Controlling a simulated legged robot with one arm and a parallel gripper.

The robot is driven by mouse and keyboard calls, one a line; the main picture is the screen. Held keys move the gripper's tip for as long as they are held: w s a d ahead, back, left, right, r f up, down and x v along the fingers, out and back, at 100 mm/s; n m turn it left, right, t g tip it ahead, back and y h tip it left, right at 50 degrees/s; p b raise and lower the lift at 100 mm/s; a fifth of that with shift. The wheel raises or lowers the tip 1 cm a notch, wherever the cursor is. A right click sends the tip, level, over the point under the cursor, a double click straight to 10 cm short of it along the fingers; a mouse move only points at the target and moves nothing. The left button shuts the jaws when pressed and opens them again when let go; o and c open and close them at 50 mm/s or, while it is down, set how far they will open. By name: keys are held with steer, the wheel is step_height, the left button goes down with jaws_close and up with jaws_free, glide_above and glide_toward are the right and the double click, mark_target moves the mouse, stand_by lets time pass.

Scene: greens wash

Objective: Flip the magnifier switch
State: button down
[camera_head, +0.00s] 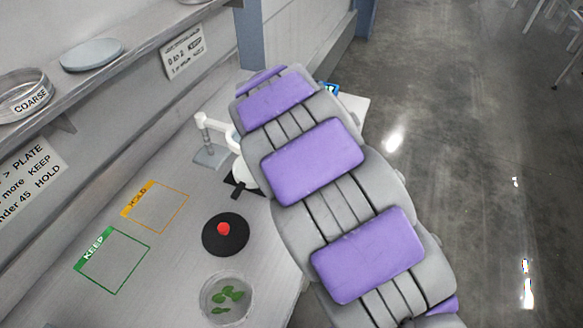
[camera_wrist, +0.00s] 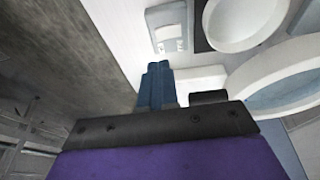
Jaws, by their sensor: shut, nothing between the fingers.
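The magnifier (camera_head: 207,130) is a white arm on a grey base at the bench's back, left of my arm. In the wrist view, my gripper (camera_wrist: 157,70) shows as dark blue fingers held together, shut and empty. White rounded parts (camera_wrist: 245,22) and a pale blue-tinted round piece (camera_wrist: 282,78) lie to its right; they may belong to the magnifier.
A red button (camera_head: 223,229) on a black disc, a clear dish (camera_head: 205,300) with leaves, and the green KEEP (camera_head: 100,281) and orange HOLD (camera_head: 147,222) outlines lie on the bench. A shelf (camera_head: 125,65) runs along the back left. Open floor (camera_head: 460,150) lies right.

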steer(key=b+x, duration=0.2)
steer(key=x, duration=0.7)
steer(key=shift+f, duration=0.35)
steer(key=shift+d+f+y, duration=0.25)
steer(key=shift+f+y, duration=0.05)
steer(key=shift+f, duration=0.05)
steer(key=shift+a, duration=0.1)
steer(key=shift+w+a+r+p, duration=0.15)
steer(key=shift+a+r, duration=0.05)
steer(key=shift+a, duration=0.15)
steer(key=shift+w+a+r+p, duration=0.15)
steer(key=shift+w+a, duration=0.05)
steer(key=shift+a, duration=0.15)
